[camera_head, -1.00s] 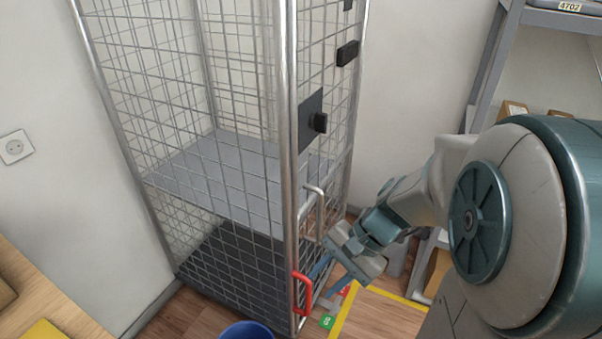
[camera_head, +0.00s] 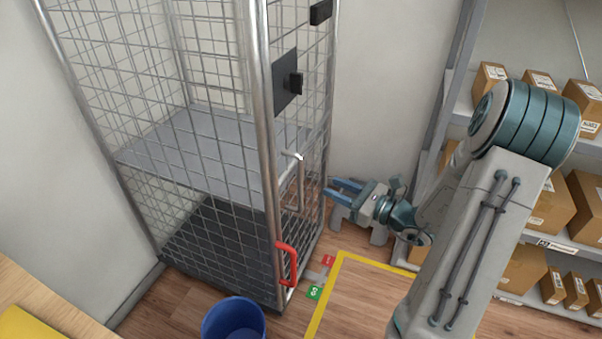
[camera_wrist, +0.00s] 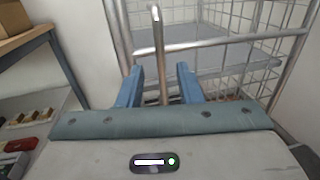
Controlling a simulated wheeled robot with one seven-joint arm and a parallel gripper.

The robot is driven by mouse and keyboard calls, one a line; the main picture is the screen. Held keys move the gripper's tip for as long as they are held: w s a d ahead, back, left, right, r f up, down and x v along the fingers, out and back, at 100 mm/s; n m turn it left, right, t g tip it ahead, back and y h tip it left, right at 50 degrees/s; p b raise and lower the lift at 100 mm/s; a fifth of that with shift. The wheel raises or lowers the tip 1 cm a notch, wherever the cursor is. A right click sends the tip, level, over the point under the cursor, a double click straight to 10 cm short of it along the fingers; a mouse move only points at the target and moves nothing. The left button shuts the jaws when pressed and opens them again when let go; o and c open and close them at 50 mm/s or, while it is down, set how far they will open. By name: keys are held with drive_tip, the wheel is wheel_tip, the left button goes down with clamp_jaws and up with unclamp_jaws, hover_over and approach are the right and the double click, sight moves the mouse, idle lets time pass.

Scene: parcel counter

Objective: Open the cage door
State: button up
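The roll cage (camera_head: 255,120) is a tall wire-mesh box on the left, with grey shelves inside. Its door (camera_head: 312,130) is the mesh face on the right and looks closed. A bare metal upright handle (camera_head: 300,185) sits on the door, with a red handle (camera_head: 287,264) below it. My gripper (camera_head: 329,190) is open and empty just right of the metal handle, its blue fingers pointing at it with a small gap. In the wrist view, the metal handle (camera_wrist: 157,45) lines up between my fingertips (camera_wrist: 160,80); the red handle is not visible there.
A blue bin (camera_head: 233,320) stands in front of the cage. Yellow tape (camera_head: 322,300) and small green and red markers (camera_head: 314,292) lie on the floor. A shelf rack with cardboard boxes (camera_head: 550,205) stands right. A wooden table edge (camera_head: 40,310) is lower left.

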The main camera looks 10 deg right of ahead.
drive_tip(key=x, duration=1.1)
drive_tip(key=shift+a, duration=0.1)
clamp_jaws()
